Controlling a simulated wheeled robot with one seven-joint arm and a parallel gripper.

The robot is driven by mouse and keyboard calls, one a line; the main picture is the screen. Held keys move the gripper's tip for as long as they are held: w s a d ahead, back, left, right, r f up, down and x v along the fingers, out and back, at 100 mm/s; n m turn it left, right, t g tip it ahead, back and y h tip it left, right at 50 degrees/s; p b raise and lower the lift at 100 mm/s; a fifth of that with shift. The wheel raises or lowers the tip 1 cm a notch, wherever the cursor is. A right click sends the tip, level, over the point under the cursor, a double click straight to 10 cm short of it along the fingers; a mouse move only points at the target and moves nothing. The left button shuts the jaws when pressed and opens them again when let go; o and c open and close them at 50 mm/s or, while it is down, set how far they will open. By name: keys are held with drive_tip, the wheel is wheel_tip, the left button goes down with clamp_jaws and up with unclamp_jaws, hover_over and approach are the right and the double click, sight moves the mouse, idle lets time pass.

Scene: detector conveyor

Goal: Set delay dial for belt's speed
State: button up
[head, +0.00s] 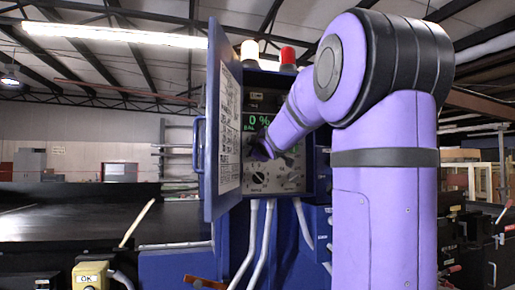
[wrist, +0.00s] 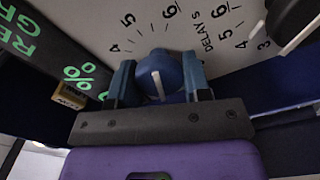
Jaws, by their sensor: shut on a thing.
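My gripper (wrist: 160,82) is shut on a round blue knob (wrist: 168,66) with a white pointer bar, on the pale control panel (wrist: 75,12). Numbers 4, 5 and 6 are printed around this knob. The lettering "DELAY S" (wrist: 216,32) is printed between it and a black knob (wrist: 292,18) with a white pointer at the top right. I cannot tell which number the held knob points to. In the head view my arm covers the held knob; a lower dial (head: 259,177) shows its white pointer. The green display (head: 258,120) reads "0 %".
The blue cabinet's door (head: 225,130) stands open at left with a printed sheet. A white lamp (head: 250,50) and red lamp (head: 287,56) sit on top. A dark belt (head: 70,235) lies left.

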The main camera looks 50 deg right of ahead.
idle(0.3)
drive_tip(key=o, duration=0.9)
drive_tip(key=v, duration=1)
drive_tip(key=shift+s+a+f, duration=0.1)
drive_tip(key=shift+s+a, duration=0.15)
drive_tip(key=shift+s, duration=0.05)
